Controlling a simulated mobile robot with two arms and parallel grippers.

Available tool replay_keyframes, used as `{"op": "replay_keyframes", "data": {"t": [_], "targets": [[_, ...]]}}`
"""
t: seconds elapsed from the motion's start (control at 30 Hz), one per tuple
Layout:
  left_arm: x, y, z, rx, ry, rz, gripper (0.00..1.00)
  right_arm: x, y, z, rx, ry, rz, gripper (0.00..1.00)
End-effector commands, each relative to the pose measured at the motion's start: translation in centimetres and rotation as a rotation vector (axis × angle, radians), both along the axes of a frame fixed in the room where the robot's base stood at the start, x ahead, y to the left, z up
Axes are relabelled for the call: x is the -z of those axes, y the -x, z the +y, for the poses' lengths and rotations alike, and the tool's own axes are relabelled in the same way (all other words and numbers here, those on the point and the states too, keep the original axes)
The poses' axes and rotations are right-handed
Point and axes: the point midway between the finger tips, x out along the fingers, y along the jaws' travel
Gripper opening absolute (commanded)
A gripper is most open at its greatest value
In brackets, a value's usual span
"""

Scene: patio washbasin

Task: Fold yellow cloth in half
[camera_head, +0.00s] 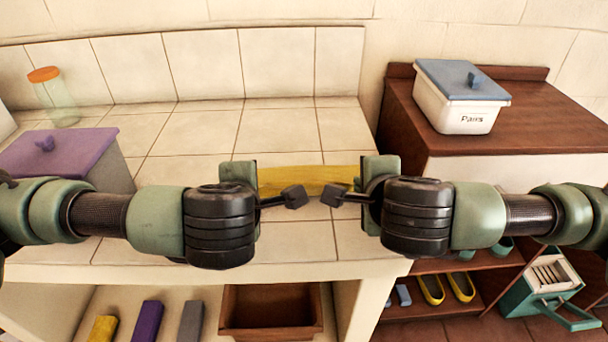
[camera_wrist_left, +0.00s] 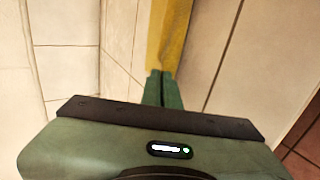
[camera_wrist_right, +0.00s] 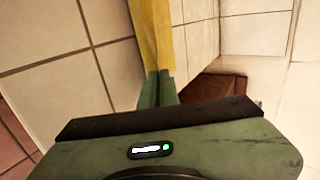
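The yellow cloth (camera_head: 310,178) shows in the head view as a narrow strip between my two grippers, over the tiled counter (camera_head: 190,132). My left gripper (camera_head: 245,178) is at its left end. In the left wrist view its green fingers (camera_wrist_left: 164,76) are together on the cloth (camera_wrist_left: 168,35). My right gripper (camera_head: 372,175) is at its right end. In the right wrist view its green fingers (camera_wrist_right: 157,76) are together on the cloth (camera_wrist_right: 153,35). The grippers hide the cloth's ends, and I cannot tell whether its lower part touches the counter.
A purple-lidded box (camera_head: 65,152) and a jar with an orange lid (camera_head: 57,98) stand on the left. A white box with a blue lid (camera_head: 460,98) stands on the brown cabinet at right. Below are a brown crate (camera_head: 270,310) and colored blocks (camera_head: 147,320). Tiles behind the cloth are clear.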

Motion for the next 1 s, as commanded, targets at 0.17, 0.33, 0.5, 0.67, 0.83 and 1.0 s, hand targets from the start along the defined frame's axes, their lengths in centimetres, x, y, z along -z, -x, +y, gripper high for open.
{"op": "replay_keyframes", "data": {"t": [0.17,0.33,0.5,0.67,0.83,1.0], "targets": [[0.0,0.0,0.0,0.0,0.0,0.001,0.1,0.0,0.0,0.0,0.0,0.0,0.001,0.1],[0.0,0.0,0.0,0.0,-0.001,0.001,0.4,0.0,0.0,0.0,-0.001,0.001,0.002,0.4],[0.0,0.0,0.0,0.0,-0.001,0.002,0.4,0.1,0.0,0.0,-0.001,0.001,0.003,0.4],[-0.1,0.0,0.0,0.001,-0.001,0.002,0.4,-0.1,0.0,0.0,-0.001,0.001,0.003,0.4],[-2.2,0.5,-0.1,0.001,0.001,-0.001,0.4,-2.2,0.6,0.1,-0.002,0.0,0.0,0.4],[-4.7,1.6,-0.1,0.002,0.001,-0.001,0.4,-4.7,1.6,0.1,-0.002,0.0,-0.001,0.4]]}}
